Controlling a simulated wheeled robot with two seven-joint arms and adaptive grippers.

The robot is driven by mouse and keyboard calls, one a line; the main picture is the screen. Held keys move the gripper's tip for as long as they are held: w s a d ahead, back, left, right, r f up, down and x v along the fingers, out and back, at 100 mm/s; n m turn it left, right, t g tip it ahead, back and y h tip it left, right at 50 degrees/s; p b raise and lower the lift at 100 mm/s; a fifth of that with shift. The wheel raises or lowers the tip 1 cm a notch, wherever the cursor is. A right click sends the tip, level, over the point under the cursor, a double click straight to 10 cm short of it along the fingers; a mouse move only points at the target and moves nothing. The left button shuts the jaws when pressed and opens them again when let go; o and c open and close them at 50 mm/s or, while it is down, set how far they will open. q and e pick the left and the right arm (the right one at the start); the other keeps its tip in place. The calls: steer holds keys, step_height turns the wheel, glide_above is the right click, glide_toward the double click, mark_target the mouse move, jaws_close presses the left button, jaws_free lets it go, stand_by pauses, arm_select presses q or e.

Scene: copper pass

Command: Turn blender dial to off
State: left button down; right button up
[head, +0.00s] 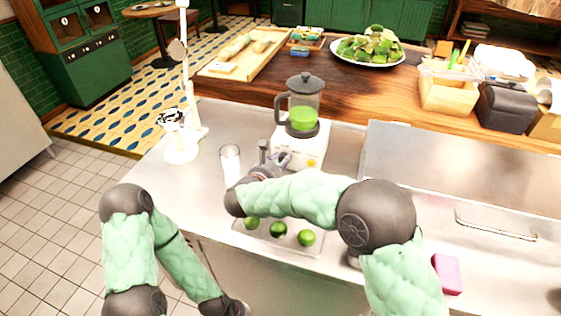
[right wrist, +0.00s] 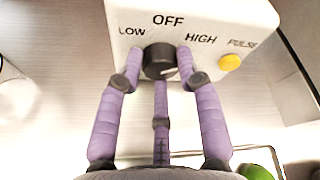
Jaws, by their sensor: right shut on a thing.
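The blender (head: 303,107) stands on the steel counter, its jug holding green liquid under a dark lid. Its white base (head: 314,143) is partly hidden by my right gripper (head: 273,160). In the right wrist view the base front (right wrist: 130,14) carries the words LOW, OFF, HIGH and PULSE. The black dial (right wrist: 158,58) sits below OFF, with a pale mark on its lower right face. My right gripper (right wrist: 160,78) has purple fingers closed around the dial, one on each side and one below.
A clear glass (head: 230,161) stands left of the blender base. Several limes (head: 278,229) lie on a tray in front. A yellow button (right wrist: 229,62) is right of the dial. A white stand (head: 182,150) is at left, and a pink sponge (head: 447,274) at right.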

steer(key=shift+n+h+p, duration=0.5)
steer(key=shift+n+p, duration=0.5)
steer(key=shift+p, duration=0.15)
steer(key=shift+f+n+h+p, duration=0.1)
steer(key=shift+n+h+p, duration=0.4)
steer(key=shift+n+p, duration=0.45)
steer(key=n+h+p, duration=0.1)
steer(key=n, duration=0.1)
steer(key=shift+a+f+n, duration=0.1)
steer(key=shift+n, duration=0.25)
steer(key=shift+n+t+h+p, duration=0.4)
steer(key=shift+n+h, duration=0.1)
steer(key=shift+n, duration=0.7)
steer(key=o, duration=1.1)
steer(key=shift+o, duration=0.2)
step_height(320, 180, up, 10)
steer(key=shift+w+f, duration=0.1)
